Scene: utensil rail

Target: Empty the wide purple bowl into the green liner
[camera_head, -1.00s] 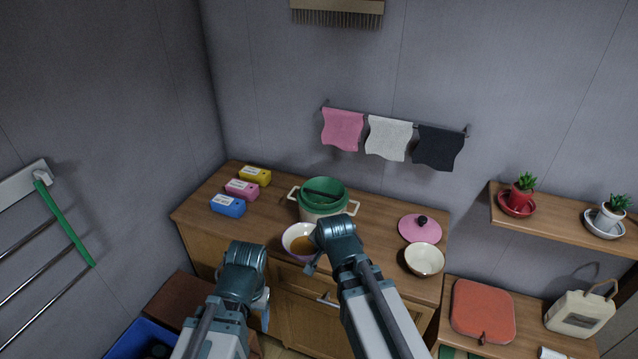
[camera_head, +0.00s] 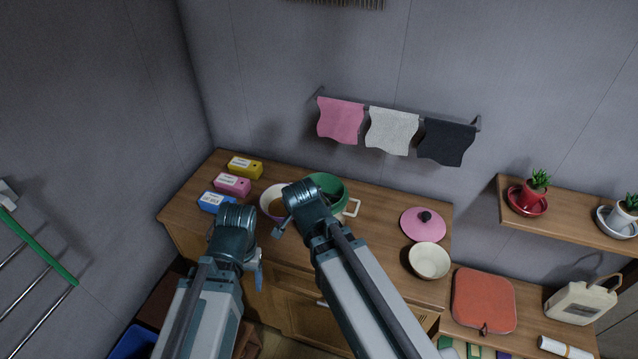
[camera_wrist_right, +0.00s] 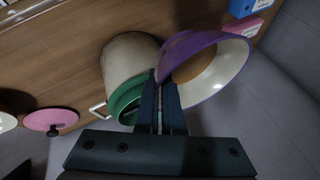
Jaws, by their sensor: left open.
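The wide purple bowl (camera_head: 266,207) is off the counter, left of the pot, with a brown filling showing inside. In the right wrist view the bowl (camera_wrist_right: 217,82) shows its purple outside and cream inside. My right gripper (camera_wrist_right: 163,92) is shut on its rim. The green liner (camera_head: 332,183) sits in a cream pot at the back of the counter, partly hidden by my right arm. In the wrist view the liner (camera_wrist_right: 122,98) lies just beside the bowl and fingers. My left gripper (camera_head: 255,274) is open and empty, low before the counter front.
Blue, pink and yellow boxes (camera_head: 232,185) stand at the counter's left. A pink lid (camera_head: 423,224) and a cream bowl (camera_head: 429,261) lie at its right. The pot's handle (camera_head: 352,207) sticks out rightward. Towels (camera_head: 392,131) hang above.

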